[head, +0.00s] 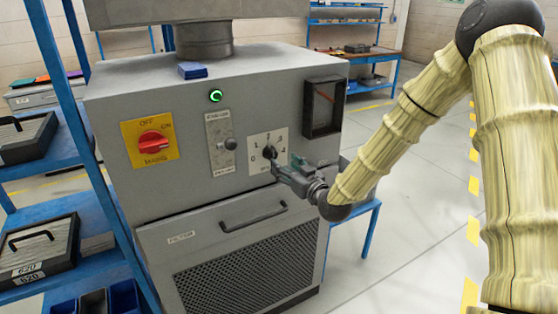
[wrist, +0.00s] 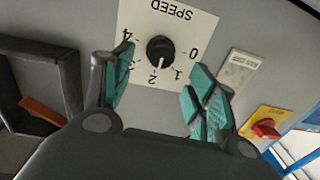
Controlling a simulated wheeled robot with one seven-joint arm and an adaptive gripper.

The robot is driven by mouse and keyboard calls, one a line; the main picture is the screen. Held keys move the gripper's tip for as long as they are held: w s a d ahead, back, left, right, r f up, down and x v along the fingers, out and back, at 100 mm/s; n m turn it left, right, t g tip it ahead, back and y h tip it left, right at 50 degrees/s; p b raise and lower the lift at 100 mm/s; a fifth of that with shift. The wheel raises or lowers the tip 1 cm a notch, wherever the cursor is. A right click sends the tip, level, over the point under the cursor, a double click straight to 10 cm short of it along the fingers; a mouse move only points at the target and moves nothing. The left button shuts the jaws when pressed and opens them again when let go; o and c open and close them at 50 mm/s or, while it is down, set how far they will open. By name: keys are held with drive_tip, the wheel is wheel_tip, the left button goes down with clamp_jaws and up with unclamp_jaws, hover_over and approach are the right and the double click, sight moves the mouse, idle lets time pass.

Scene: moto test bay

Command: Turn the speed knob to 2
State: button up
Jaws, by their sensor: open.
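The speed knob (wrist: 159,49) is a round black knob on a white dial plate (wrist: 187,25) marked SPEED, with numbers from 0 to 4. The wrist view shows the plate upside down. A small pale mark shows on the knob's side toward the 2, but it is too small to read surely. In the head view the knob (head: 269,152) sits on the grey cabinet's front, just beyond my fingertips. My gripper (head: 284,166) is open and empty. In the wrist view its teal-padded fingers (wrist: 160,66) stand apart, left and right of the knob, with no visible contact.
A dark-framed gauge (head: 323,106) is right of the dial. Blue shelving (head: 70,163) stands at left.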

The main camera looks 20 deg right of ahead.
drive_tip(key=shift+v, duration=2.7)
drive_tip(key=s+a+f+m+g+h, duration=0.1)
drive_tip(key=s+a+f+g, duration=0.15)
drive_tip(key=s+f, duration=0.5)
drive_tip(key=s+a+f+g, duration=0.1)
drive_tip(key=s+f+g, duration=0.3)
drive_tip(key=f, duration=0.7)
drive_tip(key=s+a+f+m+g+h, duration=0.1)
drive_tip(key=s+f+g, duration=0.3)
drive_tip(key=f, duration=0.6)
drive_tip(key=s+f+g+h, duration=0.1)
drive_tip(key=s+f+g, duration=0.2)
drive_tip(key=s, duration=1.2)
drive_tip(key=s+f+m+g+h, duration=0.1)
drive_tip(key=s+f+g, duration=0.3)
drive_tip(key=s+f, duration=0.6)
drive_tip(key=s, duration=0.4)
drive_tip(key=shift+s+a+f+h, duration=0.15)
drive_tip(key=shift+s+a+h, duration=0.15)
drive_tip(key=shift+s, duration=0.1)
